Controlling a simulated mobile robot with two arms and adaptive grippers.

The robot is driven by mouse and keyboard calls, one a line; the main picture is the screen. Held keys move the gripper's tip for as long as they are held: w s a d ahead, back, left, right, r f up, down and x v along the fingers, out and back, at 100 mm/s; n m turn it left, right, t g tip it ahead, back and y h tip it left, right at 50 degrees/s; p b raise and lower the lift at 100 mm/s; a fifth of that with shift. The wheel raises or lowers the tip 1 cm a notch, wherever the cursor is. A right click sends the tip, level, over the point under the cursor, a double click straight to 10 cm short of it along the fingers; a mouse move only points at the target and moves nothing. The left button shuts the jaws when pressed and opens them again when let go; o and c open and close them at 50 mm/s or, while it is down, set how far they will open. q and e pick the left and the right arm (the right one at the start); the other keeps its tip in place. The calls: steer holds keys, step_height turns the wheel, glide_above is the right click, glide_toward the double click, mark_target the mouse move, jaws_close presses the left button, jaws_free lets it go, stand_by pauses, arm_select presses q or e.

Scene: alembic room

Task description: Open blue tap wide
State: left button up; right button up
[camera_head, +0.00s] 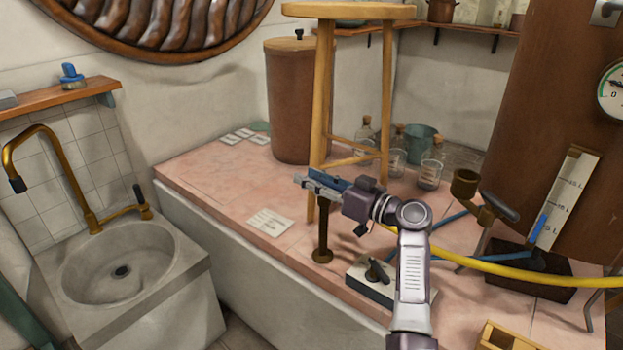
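A flat blue handle (324,176) shows at the top of an upright brass pipe (322,232) on the pink tiled counter; it looks like the blue tap. My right gripper (312,183) reaches in from the lower right. Its fingers point left and lie right at the blue handle, overlapping it in the picture. I cannot tell whether they touch or grip it. The gripper and wrist hide part of the handle and the pipe top. My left gripper is not in view.
A wooden stool (317,100) stands just behind the pipe. A grey box with a black knob (376,270) sits below my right arm. A yellow hose (500,270) and blue tubes (455,217) lie right. A stone sink (125,285) is at left.

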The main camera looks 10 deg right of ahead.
jaws_close()
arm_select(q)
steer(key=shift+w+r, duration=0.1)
arm_select(e)
steer(key=shift+m, duration=0.3)
arm_select(q)
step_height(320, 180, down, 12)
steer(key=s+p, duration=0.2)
steer(key=p, duration=0.1)
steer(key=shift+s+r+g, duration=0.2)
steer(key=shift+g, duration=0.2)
arm_select(e)
steer(key=shift+w+d+f+m+t+h, duration=0.1)
steer(key=shift+d+m+t+h, duration=0.1)
steer(key=shift+m+t+h, duration=0.65)
steer(key=shift+w+d+m+t+h, duration=0.2)
steer(key=shift+m+h, duration=0.3)
steer(key=shift+h, duration=0.8)
steer(key=shift+w+d+f+m+t+h, duration=0.1)
steer(key=shift+d+m+t+h, duration=0.15)
steer(key=shift+m+t+h, duration=0.6)
steer(key=shift+g, duration=0.3)
jaws_free()
steer(key=shift+s+r, duration=0.1)
steer(key=shift+r, duration=0.1)
